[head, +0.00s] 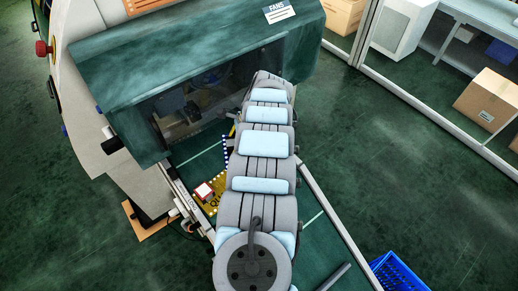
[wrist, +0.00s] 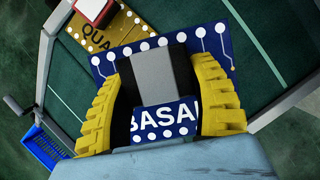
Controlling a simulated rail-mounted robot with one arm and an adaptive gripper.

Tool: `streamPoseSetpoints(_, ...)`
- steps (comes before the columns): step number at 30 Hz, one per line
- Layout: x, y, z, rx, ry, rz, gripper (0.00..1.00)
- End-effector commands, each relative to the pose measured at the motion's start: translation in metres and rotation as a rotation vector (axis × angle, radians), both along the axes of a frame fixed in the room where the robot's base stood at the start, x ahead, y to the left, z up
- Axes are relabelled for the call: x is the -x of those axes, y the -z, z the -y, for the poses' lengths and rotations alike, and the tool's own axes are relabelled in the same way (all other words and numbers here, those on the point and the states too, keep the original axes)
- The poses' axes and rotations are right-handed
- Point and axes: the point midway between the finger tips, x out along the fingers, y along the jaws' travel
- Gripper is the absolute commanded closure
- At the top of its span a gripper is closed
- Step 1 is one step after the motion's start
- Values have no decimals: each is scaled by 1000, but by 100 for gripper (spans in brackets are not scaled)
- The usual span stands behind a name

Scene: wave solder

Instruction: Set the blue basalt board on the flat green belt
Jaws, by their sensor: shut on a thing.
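The blue basalt board (wrist: 205,42), with white dots, traces and the letters "BASA", lies between my gripper's yellow fingers (wrist: 160,78) in the wrist view. My gripper is shut on the board by this block. The flat green belt (wrist: 268,60) is beneath it; I cannot tell whether the board touches the belt. In the head view the belt (head: 205,168) runs out from under the machine hood, and my arm hides the gripper and most of the board.
A gold board (wrist: 118,28) lettered "QUA" with a red and white block (wrist: 92,10) lies on the belt close beside the blue board. It also shows in the head view (head: 211,205). Metal rails edge the belt. A blue crate (head: 398,272) stands right of it.

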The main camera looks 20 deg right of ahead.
Motion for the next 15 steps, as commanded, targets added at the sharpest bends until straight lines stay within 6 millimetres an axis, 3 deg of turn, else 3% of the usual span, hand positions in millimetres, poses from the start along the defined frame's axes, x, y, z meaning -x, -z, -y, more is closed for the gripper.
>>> streamPoseSetpoints(15,1,50,76,0,583,-1,82)
